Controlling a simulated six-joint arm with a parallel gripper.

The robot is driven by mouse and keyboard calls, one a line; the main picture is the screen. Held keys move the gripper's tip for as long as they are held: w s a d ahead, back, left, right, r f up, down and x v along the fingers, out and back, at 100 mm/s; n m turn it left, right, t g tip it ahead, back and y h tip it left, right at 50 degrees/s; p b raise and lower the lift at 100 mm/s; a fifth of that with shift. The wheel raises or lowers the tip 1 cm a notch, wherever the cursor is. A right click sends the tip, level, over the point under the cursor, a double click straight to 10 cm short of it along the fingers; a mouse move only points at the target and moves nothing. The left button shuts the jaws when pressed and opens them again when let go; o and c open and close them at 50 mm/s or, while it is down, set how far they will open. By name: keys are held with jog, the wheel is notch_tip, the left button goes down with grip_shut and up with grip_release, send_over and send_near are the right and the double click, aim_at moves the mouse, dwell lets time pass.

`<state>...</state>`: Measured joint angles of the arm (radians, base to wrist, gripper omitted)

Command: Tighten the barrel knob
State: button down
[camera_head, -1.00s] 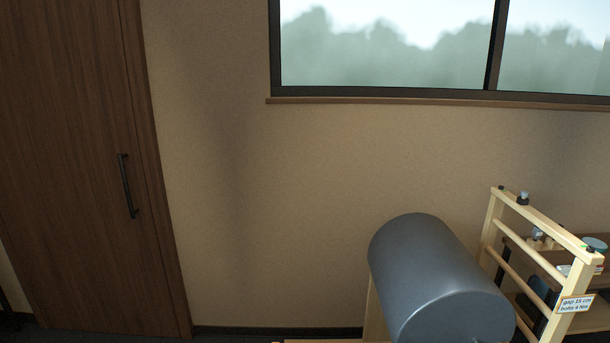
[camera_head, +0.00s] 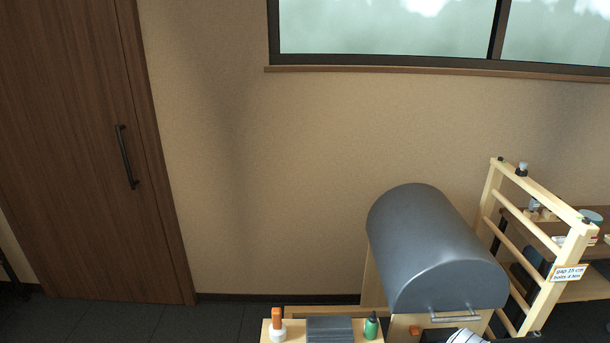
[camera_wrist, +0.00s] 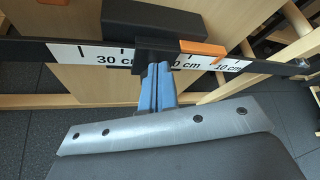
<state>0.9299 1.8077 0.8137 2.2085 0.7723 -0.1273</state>
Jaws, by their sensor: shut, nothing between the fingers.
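I cannot clearly make out the barrel knob.
A wooden ladder frame (camera_head: 540,205) with a label (camera_head: 569,273) stands right of the barrel. At the bottom, a small table holds an orange-and-white item (camera_head: 277,325), a dark block (camera_head: 330,328) and a green bottle (camera_head: 371,326).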

dwell(0.4)
jog(key=shift+s+r, duration=0.15)
jog(key=shift+r, duration=0.2)
jog(key=s, duration=0.5)
jog(key=shift+s, duration=0.4)
jog(key=w+a+f, duration=0.2)
jog(key=w, duration=0.4)
jog(key=shift+a, duration=0.3)
jog(key=shift+d+f, duration=0.1)
jog(key=shift+d, duration=0.1)
dwell(0.7)
